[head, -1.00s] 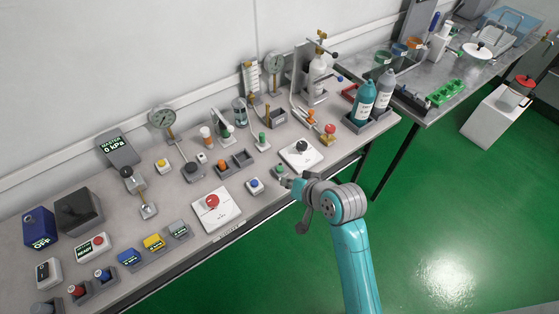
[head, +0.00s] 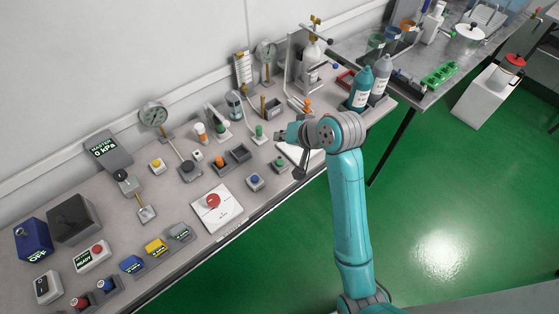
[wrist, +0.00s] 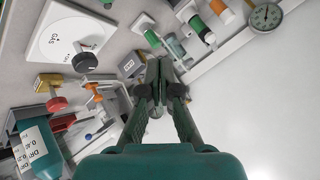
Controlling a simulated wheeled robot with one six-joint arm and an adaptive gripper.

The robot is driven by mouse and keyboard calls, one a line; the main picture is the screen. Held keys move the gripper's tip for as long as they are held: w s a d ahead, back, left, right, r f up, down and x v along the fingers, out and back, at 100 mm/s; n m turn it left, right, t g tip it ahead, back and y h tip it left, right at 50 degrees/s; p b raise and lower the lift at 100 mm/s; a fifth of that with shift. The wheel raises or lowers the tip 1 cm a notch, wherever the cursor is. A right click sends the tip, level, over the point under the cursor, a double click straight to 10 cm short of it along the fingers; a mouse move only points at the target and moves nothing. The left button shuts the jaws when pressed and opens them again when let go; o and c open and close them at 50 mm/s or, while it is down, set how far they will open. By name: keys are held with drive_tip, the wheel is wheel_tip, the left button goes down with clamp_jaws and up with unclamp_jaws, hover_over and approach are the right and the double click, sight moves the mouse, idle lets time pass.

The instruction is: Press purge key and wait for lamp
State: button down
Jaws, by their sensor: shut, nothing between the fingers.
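My gripper (head: 284,134) is shut and empty, raised above the bench in front of the white plate with the black knob, which it partly hides. In the wrist view its closed fingertips (wrist: 158,66) point toward the wall side, with no button under them. No key reads as purge. Candidate buttons on the bench are a small green one (head: 278,163), a blue one (head: 254,181), a yellow one (head: 156,164) and a large red one on a white plate (head: 213,200). A box with a red button (head: 92,256) has a display reading READY. I cannot tell which lamp is meant.
Blue, yellow and grey testers (head: 156,246) stand in holders at the front left. Teal and grey bottles (head: 361,90) stand at the right end. The wrist view shows a plate marked GAS (wrist: 66,22). A gauge (head: 153,114) rises at the back.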

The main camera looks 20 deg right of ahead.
sight(281, 163)
drive_tip(key=shift+f, duration=4.4)
drive_tip(key=shift+f, duration=0.4)
drive_tip(key=shift+f, duration=0.45)
drive_tip(key=shift+r, duration=0.9)
drive_tip(key=shift+r, duration=0.1)
drive_tip(key=shift+r, duration=2.4)
